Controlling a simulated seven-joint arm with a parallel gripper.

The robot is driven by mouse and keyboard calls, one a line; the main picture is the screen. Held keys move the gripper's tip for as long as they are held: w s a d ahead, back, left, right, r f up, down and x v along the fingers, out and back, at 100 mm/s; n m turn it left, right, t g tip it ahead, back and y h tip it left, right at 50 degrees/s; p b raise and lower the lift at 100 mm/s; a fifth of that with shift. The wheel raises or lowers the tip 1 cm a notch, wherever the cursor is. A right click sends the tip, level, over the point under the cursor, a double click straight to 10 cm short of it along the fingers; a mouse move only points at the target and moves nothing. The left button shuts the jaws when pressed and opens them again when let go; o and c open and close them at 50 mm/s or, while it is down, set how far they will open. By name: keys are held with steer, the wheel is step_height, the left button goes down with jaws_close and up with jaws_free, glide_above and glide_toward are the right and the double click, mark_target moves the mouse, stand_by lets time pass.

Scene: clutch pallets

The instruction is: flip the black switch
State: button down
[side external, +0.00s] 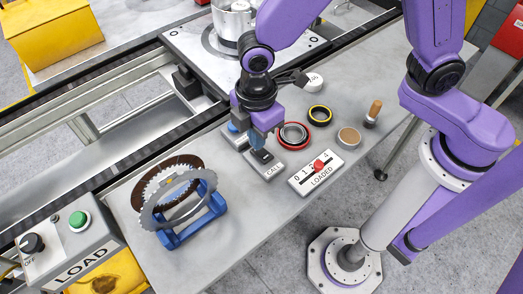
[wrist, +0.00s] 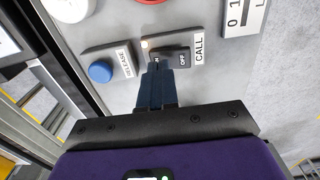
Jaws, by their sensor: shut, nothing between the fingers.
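The black switch (wrist: 176,60) is a rocker marked OFF on a grey box labelled CALL. In the wrist view it lies just beyond my fingertips, a little right of centre. In the side view the switch (side external: 262,156) shows on its box, partly behind my gripper. My gripper (wrist: 157,72) is shut and empty, with its blue fingertips at the near left end of the rocker. I cannot tell whether they touch it. In the side view my gripper (side external: 256,143) points down over the CALL box.
A blue button (wrist: 100,71) on the RELEASE box sits left of the switch. The LOADED slider panel (side external: 316,172) with a red knob is to the right. A blue rack (side external: 190,218) holds discs at the left.

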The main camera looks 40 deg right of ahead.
step_height(320, 180, up, 6)
steer(key=shift+f, duration=0.2)
stand_by(0.5)
steer(key=s+d+r+m, duration=0.2)
steer(key=s+d, duration=0.4)
steer(key=d, duration=0.5)
steer(key=s+d+r+m, duration=0.2)
steer(key=s+d, duration=0.5)
steer(key=d, duration=0.5)
steer(key=shift+s+m, duration=0.3)
steer(key=shift+m, duration=0.4)
